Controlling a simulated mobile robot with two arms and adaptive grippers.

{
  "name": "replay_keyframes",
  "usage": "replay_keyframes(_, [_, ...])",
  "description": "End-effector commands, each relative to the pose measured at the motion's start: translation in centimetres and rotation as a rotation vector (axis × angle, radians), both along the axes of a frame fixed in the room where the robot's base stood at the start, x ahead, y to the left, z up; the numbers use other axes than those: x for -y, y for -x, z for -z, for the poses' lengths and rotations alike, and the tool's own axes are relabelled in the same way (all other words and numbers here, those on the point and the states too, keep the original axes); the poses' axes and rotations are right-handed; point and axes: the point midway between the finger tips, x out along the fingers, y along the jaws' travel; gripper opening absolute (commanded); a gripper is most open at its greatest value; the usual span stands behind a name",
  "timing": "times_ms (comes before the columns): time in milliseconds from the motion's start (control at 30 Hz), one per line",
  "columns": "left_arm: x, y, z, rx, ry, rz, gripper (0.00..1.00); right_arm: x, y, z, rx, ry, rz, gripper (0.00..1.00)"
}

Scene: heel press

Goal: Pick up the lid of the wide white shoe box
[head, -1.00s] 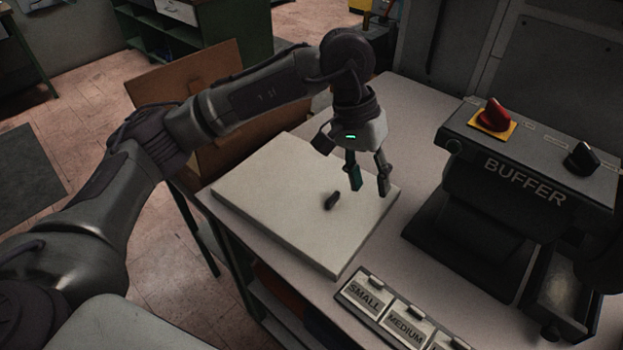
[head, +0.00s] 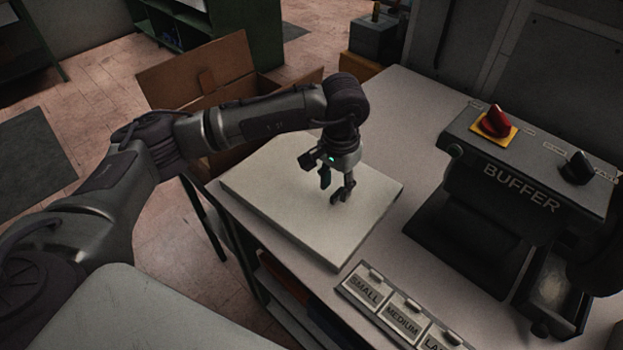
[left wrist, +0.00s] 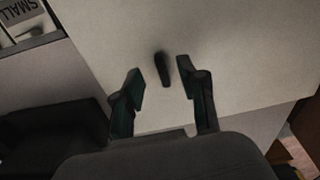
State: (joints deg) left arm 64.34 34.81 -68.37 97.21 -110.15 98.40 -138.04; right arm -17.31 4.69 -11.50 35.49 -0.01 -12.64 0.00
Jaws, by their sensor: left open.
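The wide white shoe box lid (head: 285,215) is a broad, flat white top on the table, with its bare surface also showing in the left wrist view (left wrist: 235,60). A small dark handle (left wrist: 162,68) stands on the lid. My left gripper (head: 334,188) points down over the lid, open. In the left wrist view its two fingers (left wrist: 162,88) lie to either side of the handle's line, with the handle between and just beyond the tips. In the head view the fingers largely hide the handle. I cannot tell whether they touch the lid. My right gripper is not in view.
A row of label plates (head: 400,312) marked SMALL and MEDIUM lies at the table's front edge. The BUFFER machine (head: 520,190), with a red knob (head: 496,122), stands on the right. An open cardboard box (head: 195,75) is behind my left arm. Table between lid and machine is clear.

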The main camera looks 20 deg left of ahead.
Motion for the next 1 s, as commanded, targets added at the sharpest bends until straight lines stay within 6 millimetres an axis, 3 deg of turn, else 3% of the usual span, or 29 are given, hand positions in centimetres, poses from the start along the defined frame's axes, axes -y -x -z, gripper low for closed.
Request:
replay_keyframes(67, [-0.1, 0.3, 0.8, -0.007, -0.001, 0.0, 0.42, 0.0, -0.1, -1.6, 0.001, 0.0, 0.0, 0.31])
replay_keyframes(233, [-0.1, 0.2, 2.8, -0.003, -0.001, -0.001, 0.42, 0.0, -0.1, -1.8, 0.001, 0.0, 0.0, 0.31])
replay_keyframes(467, [-0.1, 0.1, 3.1, -0.001, 0.0, 0.0, 0.42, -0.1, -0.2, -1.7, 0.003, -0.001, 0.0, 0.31])
replay_keyframes(733, [-0.1, 0.1, 3.1, -0.001, 0.0, 0.0, 0.0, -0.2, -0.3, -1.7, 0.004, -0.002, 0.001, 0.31])
replay_keyframes(1000, [-0.1, 0.1, 3.0, -0.001, 0.0, 0.0, 0.0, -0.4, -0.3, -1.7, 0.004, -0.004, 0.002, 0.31])
